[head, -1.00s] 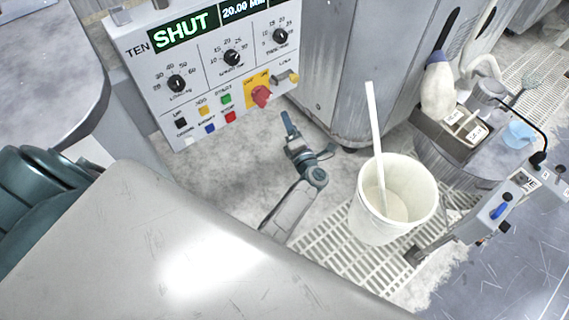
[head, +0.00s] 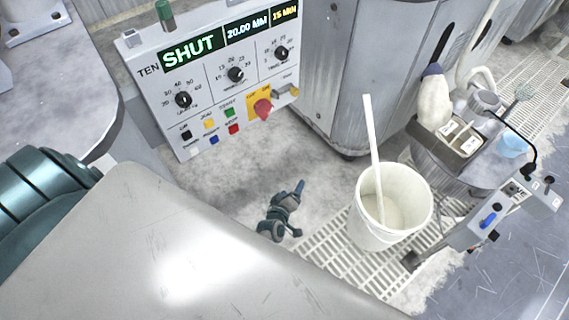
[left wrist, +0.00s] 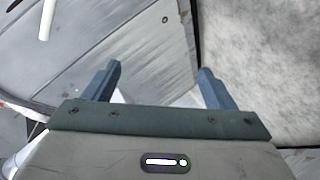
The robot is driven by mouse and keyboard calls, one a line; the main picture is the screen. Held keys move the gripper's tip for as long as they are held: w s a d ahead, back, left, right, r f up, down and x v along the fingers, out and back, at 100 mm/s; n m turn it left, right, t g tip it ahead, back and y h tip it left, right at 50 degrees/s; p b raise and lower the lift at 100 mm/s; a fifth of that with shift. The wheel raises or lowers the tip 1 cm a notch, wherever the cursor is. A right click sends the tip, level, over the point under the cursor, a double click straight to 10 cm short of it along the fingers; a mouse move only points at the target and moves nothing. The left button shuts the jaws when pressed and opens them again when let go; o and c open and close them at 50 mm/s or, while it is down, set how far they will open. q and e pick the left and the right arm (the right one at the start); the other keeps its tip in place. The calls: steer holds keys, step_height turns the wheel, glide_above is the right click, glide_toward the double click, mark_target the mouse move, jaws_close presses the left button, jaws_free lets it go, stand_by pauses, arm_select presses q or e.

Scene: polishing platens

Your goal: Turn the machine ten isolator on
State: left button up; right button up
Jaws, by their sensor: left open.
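The machine TEN control panel (head: 215,88) stands at the upper left in the head view, its display reading SHUT, 20.00 MM and a time in minutes. The red isolator knob (head: 263,108) sits on a yellow plate at the panel's lower right. My left gripper (head: 298,190) is below and right of the panel, well apart from the knob. In the left wrist view its two blue fingers (left wrist: 158,88) are spread with nothing between them. The knob is not recognisable in that view. My right gripper is not in view.
A white bucket (head: 412,215) with a stick stands on a slatted grate right of my left gripper. A large grey machine body (head: 345,60) rises behind. Another control box (head: 500,212) with a blue handle is at the right. Floor below the panel is clear.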

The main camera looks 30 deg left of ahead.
arm_select(q)
steer(key=s+f+m+g+h, duration=0.1)
steer(key=s+f+m+g, duration=0.1)
steer(key=s+f, duration=0.2)
steer(key=shift+s+m+p, duration=0.4)
steer(key=shift+s, duration=0.05)
steer(key=shift+d, duration=0.1)
steer(key=s+a+f+m+g+p, duration=0.1)
steer(key=s+a+f+m+g, duration=0.1)
steer(key=s, duration=0.8)
steer(key=s+a+f+m+g+p, duration=0.2)
steer(key=s+f+m+g, duration=0.2)
steer(key=s, duration=0.6)
steer(key=s+a+f+m+g+p, duration=0.1)
steer(key=s+a+f+m+g, duration=0.2)
steer(key=s, duration=0.8)
steer(key=shift+f+m+g, duration=0.5)
steer(key=shift+f+g, duration=0.2)
